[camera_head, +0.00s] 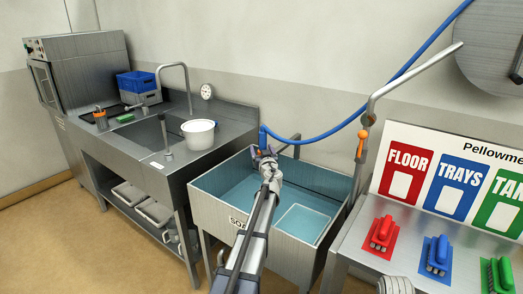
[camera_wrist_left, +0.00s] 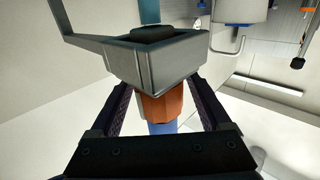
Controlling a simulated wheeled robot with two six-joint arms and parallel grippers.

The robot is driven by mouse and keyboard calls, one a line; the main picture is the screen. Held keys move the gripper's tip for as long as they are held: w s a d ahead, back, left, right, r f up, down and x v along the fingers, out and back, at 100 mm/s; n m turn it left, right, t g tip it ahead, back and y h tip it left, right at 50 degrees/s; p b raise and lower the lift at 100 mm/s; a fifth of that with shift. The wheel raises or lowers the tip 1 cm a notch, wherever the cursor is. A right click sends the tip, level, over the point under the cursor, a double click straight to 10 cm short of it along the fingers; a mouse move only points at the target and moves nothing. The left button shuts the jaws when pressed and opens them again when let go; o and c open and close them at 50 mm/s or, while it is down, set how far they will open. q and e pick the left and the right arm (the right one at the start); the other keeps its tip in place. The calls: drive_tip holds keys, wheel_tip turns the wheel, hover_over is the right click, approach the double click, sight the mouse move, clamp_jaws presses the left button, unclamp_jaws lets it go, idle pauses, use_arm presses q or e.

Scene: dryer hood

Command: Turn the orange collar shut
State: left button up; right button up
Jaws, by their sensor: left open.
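The orange collar (camera_wrist_left: 163,106) shows in the left wrist view, between the two fingers of my left gripper (camera_wrist_left: 160,100). A blue piece (camera_wrist_left: 161,128) shows just beyond the collar, toward the gripper's base. A grey metal piece with a dark round top (camera_wrist_left: 160,60) sits at the collar's other end. My left gripper is open, with a finger on each side of the collar; I cannot tell whether they touch it. In the head view my left gripper (camera_head: 265,154) is over the sink's back left part and mostly hides the collar.
A steel sink (camera_head: 213,205) with bluish water lies below my left arm. A blue hose (camera_head: 330,130) loops up to the right. A tap pipe with an orange handle (camera_head: 361,141) stands at right. A white pot (camera_head: 199,133) sits on the left counter; several coloured brushes lie at right.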

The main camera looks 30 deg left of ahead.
use_arm(q)
drive_tip(key=shift+w+a, duration=0.1)
clamp_jaws()
idle(0.7)
